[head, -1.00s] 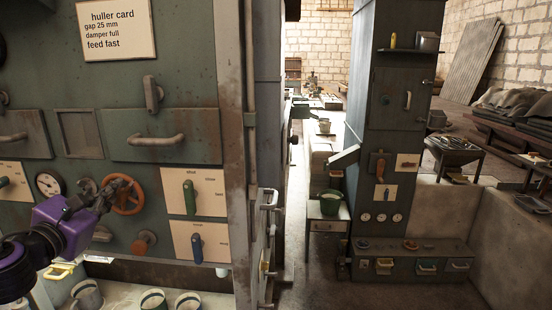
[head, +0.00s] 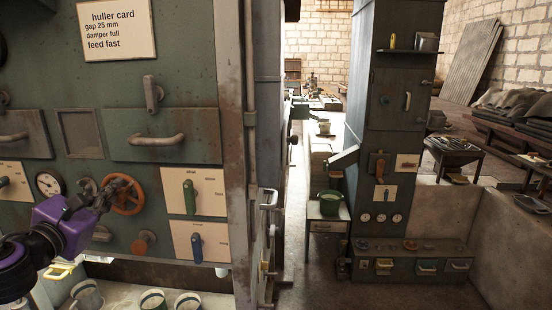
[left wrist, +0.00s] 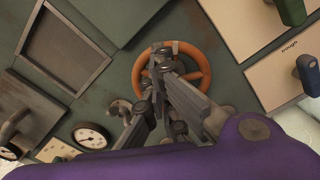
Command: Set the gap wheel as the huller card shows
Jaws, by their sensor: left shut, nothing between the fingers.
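The huller card (head: 117,29) is on the green panel at upper left and reads gap 25 mm, damper full, feed fast. The orange gap wheel (head: 133,203) is on the panel below a drawer handle. It also shows in the left wrist view (left wrist: 205,66). My left gripper (head: 118,186) is at the wheel, its fingers in front of the wheel's left and upper part. The fingers are shut with nothing between them; contact with the rim cannot be told. A round dial (head: 48,184), likely the gap gauge, is left of the wheel; its reading is too small to tell. My right gripper is out of view.
A green lever (head: 190,197) and a blue lever (head: 196,247) are on cream plates right of the wheel. An orange-brown knob (head: 140,245) is below it. Several buckets (head: 153,301) stand under the panel. A post (head: 236,150) bounds the panel's right.

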